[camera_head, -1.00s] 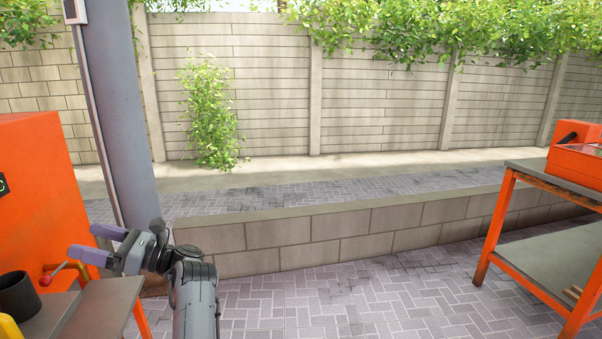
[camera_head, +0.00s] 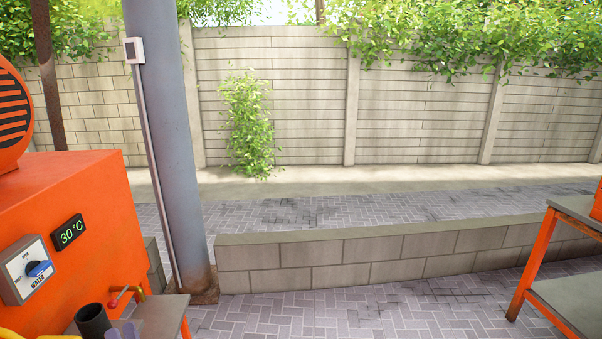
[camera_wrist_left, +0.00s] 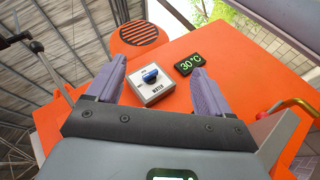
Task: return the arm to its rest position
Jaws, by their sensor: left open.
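My left gripper (camera_head: 124,331) shows only as purple fingertips at the bottom edge of the head view, beside a dark cup. In the left wrist view its two purple fingers (camera_wrist_left: 158,66) stand wide apart with nothing between them in their grip. Beyond them is the orange machine (camera_wrist_left: 95,125), with a white water switch panel (camera_wrist_left: 152,92) and its blue knob seen between the fingers. My right gripper is not in view.
The orange machine (camera_head: 95,200) fills the left, with a 30 °C display (camera_head: 69,232). A grey post (camera_head: 165,150) and low block wall (camera_head: 370,258) stand beyond. An orange-framed table (camera_head: 540,262) is at right. Paving between is open.

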